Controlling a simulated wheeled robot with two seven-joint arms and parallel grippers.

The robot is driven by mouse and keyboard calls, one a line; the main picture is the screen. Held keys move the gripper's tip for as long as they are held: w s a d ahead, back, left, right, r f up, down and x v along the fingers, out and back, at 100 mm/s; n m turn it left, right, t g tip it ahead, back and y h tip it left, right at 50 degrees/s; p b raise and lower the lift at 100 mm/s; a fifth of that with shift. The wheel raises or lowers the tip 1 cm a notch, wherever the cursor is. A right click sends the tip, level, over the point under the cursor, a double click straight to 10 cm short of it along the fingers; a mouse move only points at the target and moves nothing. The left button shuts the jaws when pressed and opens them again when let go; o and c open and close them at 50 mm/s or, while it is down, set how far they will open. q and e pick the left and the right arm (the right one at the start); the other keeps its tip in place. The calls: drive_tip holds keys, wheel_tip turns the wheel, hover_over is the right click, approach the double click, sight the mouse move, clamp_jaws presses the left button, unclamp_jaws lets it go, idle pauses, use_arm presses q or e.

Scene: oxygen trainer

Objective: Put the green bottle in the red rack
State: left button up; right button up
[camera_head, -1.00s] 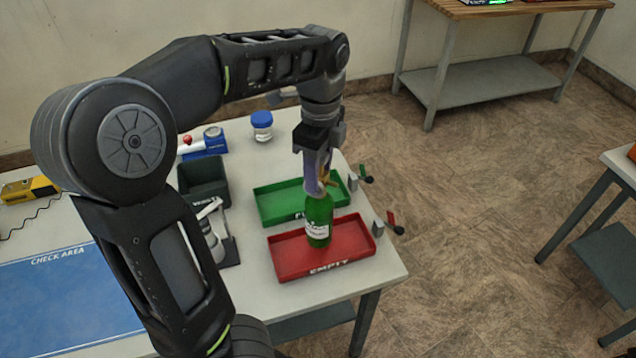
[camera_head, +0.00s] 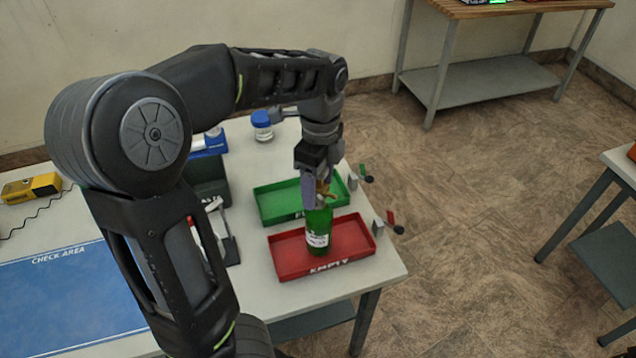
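The green bottle (camera_head: 318,233), with a white label, is upright over the red rack (camera_head: 288,264), a shallow tray marked EMPTY. Its base appears within the tray's outline; whether it touches the tray floor I cannot tell. My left gripper (camera_head: 318,192) points down at the bottle's top and appears shut on it, around the brass-coloured valve; the fingers hide part of the neck. My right gripper is not in view.
A green tray (camera_head: 275,205) lies just behind the red rack. A dark bin (camera_head: 208,187) and a blue-lidded jar (camera_head: 262,126) stand behind to the left. Small levers (camera_head: 392,222) sit at the table's right edge. A blue check-area mat (camera_head: 65,300) lies left.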

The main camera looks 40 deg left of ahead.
use_arm(q)
drive_tip(key=shift+r, duration=0.25)
drive_tip(key=shift+w+r, duration=0.1)
drive_tip(key=shift+r, duration=0.2)
wheel_tip(320, 180, up, 7)
drive_tip(key=shift+w+f+p, duration=0.1)
drive_tip(key=shift+f+p, duration=0.05)
drive_tip(key=shift+p, duration=0.2)
idle(1.4)
